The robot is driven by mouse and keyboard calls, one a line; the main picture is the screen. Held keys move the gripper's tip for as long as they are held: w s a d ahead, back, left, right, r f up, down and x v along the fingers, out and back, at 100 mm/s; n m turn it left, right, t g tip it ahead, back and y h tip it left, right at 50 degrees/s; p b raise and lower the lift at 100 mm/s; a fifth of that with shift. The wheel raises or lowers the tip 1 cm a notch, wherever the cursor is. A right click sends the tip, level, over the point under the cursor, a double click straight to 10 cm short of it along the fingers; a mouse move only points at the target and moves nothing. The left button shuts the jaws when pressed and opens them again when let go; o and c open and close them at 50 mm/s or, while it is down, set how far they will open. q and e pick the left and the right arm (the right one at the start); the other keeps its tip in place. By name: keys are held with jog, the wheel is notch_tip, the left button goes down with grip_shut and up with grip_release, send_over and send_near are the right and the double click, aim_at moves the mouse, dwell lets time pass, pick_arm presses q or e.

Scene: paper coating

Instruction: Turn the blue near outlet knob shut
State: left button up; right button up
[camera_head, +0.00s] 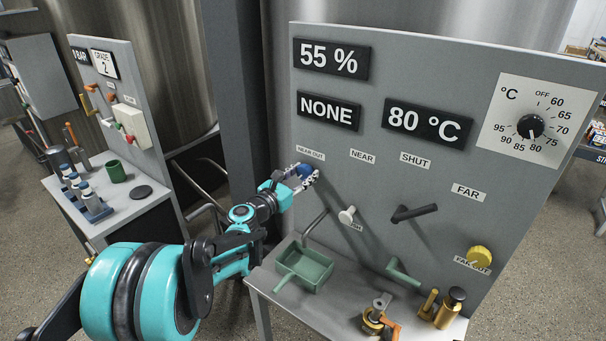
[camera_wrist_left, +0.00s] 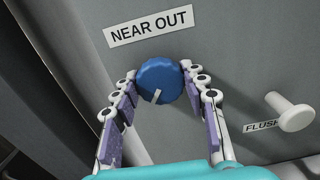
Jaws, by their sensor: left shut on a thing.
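The blue near outlet knob (camera_wrist_left: 160,80) is on the grey panel just below the NEAR OUT label (camera_wrist_left: 150,25) in the left wrist view. A pale pointer mark shows on its lower part. In the head view the blue knob (camera_head: 304,171) is partly hidden by my left gripper (camera_head: 302,178). My left gripper (camera_wrist_left: 164,95) has its two fingers on either side of the knob, at its left and right edges, and is shut on it. My right gripper is not in view.
A white FLUSH knob (camera_head: 347,215) sticks out to the right. A black lever (camera_head: 413,213) and a yellow knob (camera_head: 479,257) are further right. A green scoop-like tray (camera_head: 305,269) stands on the shelf below. Display plates (camera_head: 329,110) are above.

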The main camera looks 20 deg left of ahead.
pick_arm(q)
jog(key=m, duration=0.7)
jog(key=shift+m+p, duration=0.4)
jog(key=m, duration=0.4)
jog(key=shift+d, duration=0.1)
jog(key=m, duration=1)
jog(key=shift+f, duration=0.1)
jog(key=m, duration=0.7)
jog(key=shift+p, duration=0.35)
jog(key=o, duration=1.2)
